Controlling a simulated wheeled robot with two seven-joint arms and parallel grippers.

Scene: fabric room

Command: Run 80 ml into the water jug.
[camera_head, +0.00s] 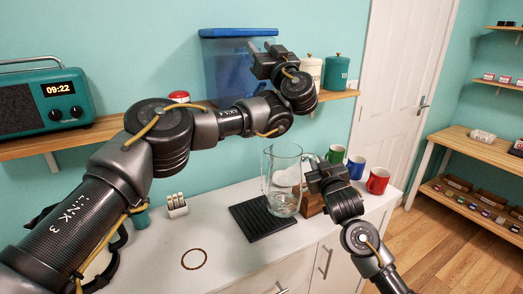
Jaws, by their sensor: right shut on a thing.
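The clear glass water jug (284,160) stands upright on a black ribbed mat (248,219) on the white counter. Whether it holds water is hard to tell. My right gripper (312,180) is at the jug's right side and is shut on it; the exact contact is small and partly hidden. A blue translucent tank (226,72) with a blue lid stands on the wall shelf above. My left gripper (262,50) is in front of the tank's right part, its fingers apart and nothing seen between them. My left arm hides the tank's lower part and any tap there.
Green, blue (356,166) and red (377,181) mugs stand right of the jug, near a brown block (311,205). A white switch-like item (176,205) and a brown ring (194,259) are on the counter's left. A radio (44,100) and canisters (336,71) stand on the shelf.

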